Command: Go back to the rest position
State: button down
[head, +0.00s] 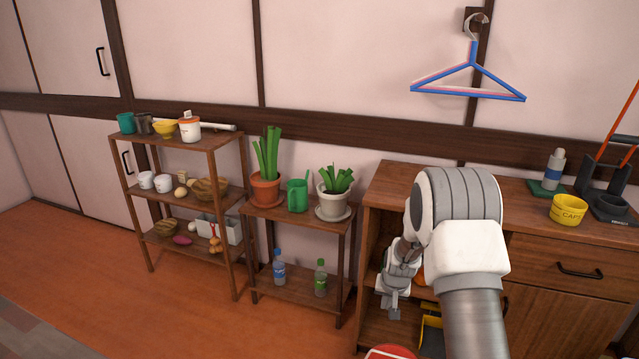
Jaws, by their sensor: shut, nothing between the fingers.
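My gripper (393,312) is shut and empty. It hangs low at the right of centre, in front of the open left side of the wooden cabinet (400,185). My white and grey arm rises from the bottom edge and hides part of the cabinet's front and of what is inside. A yellow and dark object (430,337) shows low beside my arm, partly covered by it.
A small table (285,285) with potted plants and bottles stands left of the cabinet. A shelf (190,185) with cups and bowls stands farther left. A yellow cup (567,210) is on the cabinet top. Bare floor (70,265) lies at the left.

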jog(key=s+a+r, duration=0.1)
jog(key=s+r, duration=0.3)
jog(key=r, duration=0.4)
jog(key=s+a+r+n, duration=0.1)
jog(key=s+r, duration=0.3)
jog(key=r, duration=0.4)
jog(key=s+a+r, duration=0.1)
jog(key=s+r, duration=0.3)
jog(key=r, duration=0.4)
jog(key=s+r+n+t, duration=0.1)
jog(key=s+r, duration=0.3)
jog(key=s, duration=0.8)
jog(key=s+r+n+t, duration=0.1)
jog(key=s+r, duration=0.4)
jog(key=s, duration=0.7)
notch_tip(320, 180, up, 21)
jog(key=p, duration=2.1)
jog(key=shift+a, duration=0.45)
jog(key=shift+d+f, duration=0.1)
jog(key=shift+d, duration=0.1)
